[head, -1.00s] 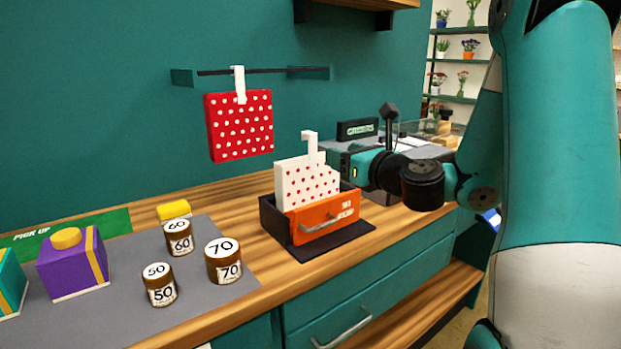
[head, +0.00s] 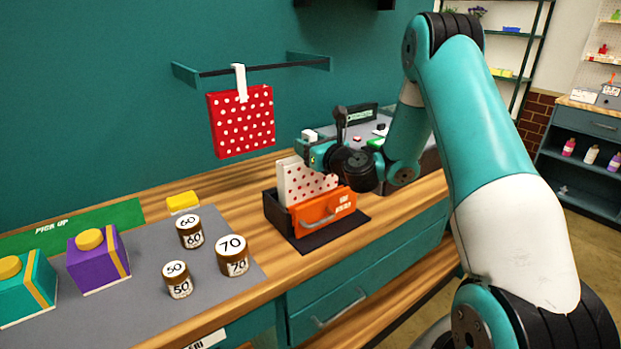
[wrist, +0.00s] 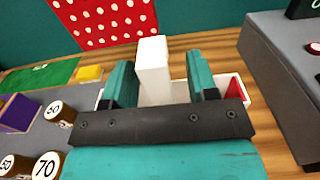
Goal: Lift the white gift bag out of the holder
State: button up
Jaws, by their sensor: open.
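The white gift bag (head: 296,182) with red dots stands upright in the black holder (head: 282,222), which has an orange front (head: 322,211). My gripper (head: 309,141) is at the top of the bag, over its white hook-like handle (head: 308,134). In the wrist view the handle (wrist: 153,63) stands between the two teal fingers of my open gripper (wrist: 158,84). A gap shows on the handle's right side; the left finger is close to it. Much of the bag is hidden behind my gripper in the wrist view.
A red dotted bag (head: 243,122) hangs from a wall rail (head: 265,69) to the left. Several numbered jars, a purple box (head: 98,260) and a teal box (head: 24,290) stand on the grey mat. A grey machine (wrist: 285,80) stands to the right.

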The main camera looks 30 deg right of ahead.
jog(key=shift+w, duration=0.55)
grip_shut()
jog(key=shift+r, duration=0.15)
